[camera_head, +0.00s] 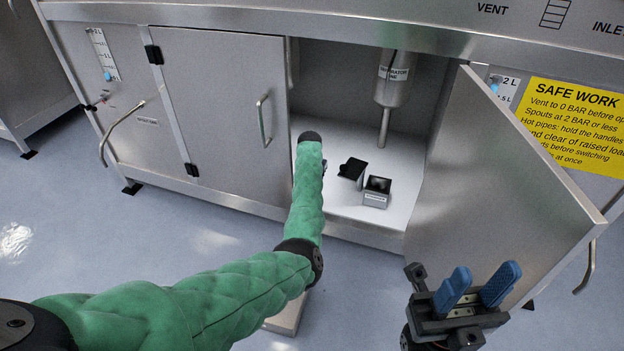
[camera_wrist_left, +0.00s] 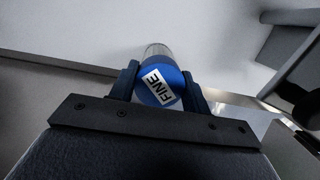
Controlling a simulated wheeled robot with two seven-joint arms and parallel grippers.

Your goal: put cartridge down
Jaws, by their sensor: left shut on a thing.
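In the left wrist view, my left gripper (camera_wrist_left: 160,88) is shut on a cartridge (camera_wrist_left: 163,92) with a blue end cap and a white label reading FINE. Its paler body points away from the gripper, and its far end is hard to make out. In the head view my left arm reaches into the open cabinet; its gripper and the cartridge are hidden behind the arm. My right gripper (camera_head: 478,287) has its two blue fingers apart and is empty, in front of the open cabinet door.
Two small dark-topped holders (camera_head: 376,193) (camera_head: 350,171) stand on the white cabinet floor (camera_head: 345,207). A metal housing (camera_head: 394,80) with a thin pipe hangs above them. The right door (camera_head: 490,190) stands open; the left door (camera_head: 225,115) is shut.

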